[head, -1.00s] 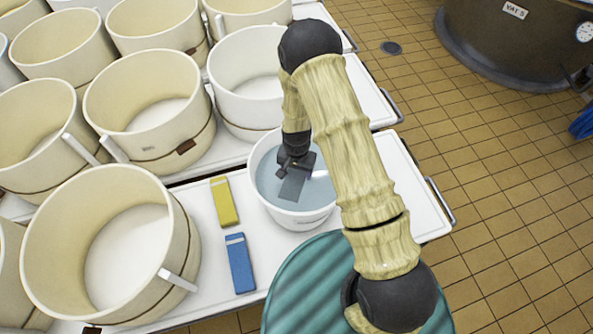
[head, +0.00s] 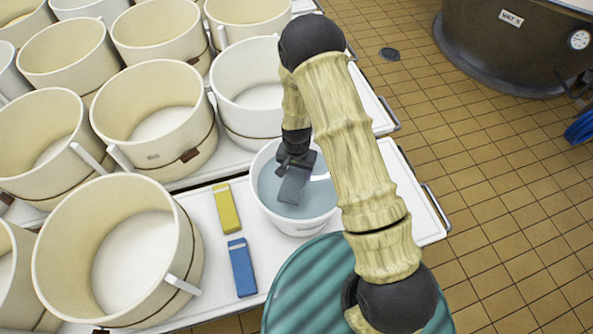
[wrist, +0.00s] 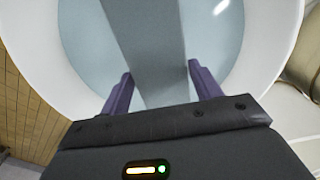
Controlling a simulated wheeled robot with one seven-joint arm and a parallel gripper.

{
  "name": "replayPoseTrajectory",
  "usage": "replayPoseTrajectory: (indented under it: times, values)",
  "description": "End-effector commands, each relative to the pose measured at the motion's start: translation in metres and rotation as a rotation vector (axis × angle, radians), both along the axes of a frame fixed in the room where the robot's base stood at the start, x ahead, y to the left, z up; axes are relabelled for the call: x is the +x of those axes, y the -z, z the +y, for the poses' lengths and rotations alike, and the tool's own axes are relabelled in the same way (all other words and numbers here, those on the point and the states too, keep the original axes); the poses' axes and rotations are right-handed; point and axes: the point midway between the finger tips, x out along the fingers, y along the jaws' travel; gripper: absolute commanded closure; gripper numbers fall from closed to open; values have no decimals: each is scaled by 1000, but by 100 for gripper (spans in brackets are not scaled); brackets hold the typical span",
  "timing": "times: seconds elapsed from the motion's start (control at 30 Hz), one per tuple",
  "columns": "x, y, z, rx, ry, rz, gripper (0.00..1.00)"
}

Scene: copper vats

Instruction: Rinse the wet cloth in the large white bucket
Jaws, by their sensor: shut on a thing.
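The grey cloth (head: 293,190) hangs as a flat strip from my gripper (head: 294,163), its lower part over or in the water of the white bucket (head: 297,227). My gripper is inside the bucket's opening, pointing down. In the wrist view the cloth (wrist: 150,45) runs between the two purple fingers of my gripper (wrist: 163,88), and the bucket's white wall (wrist: 272,45) surrounds the pale blue water. How deep the cloth's end sits is hard to tell.
A yellow block-like item (head: 227,208) and a blue one (head: 242,267) lie on the white table (head: 412,205) left of the bucket. Large cream tubs (head: 120,250) crowd the left and back.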

Motion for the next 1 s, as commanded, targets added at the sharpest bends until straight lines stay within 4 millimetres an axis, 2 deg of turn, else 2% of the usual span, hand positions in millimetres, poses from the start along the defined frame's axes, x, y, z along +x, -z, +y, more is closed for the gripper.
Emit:
replayPoseTrajectory:
  times: [0.03, 0.7, 1.0]
  values:
    - [0, -9, 0, 1, 0, -1, 66]
    - [0, -73, 0, 1, -1, -1, 66]
    - [0, -94, 0, 0, -1, 0, 66]
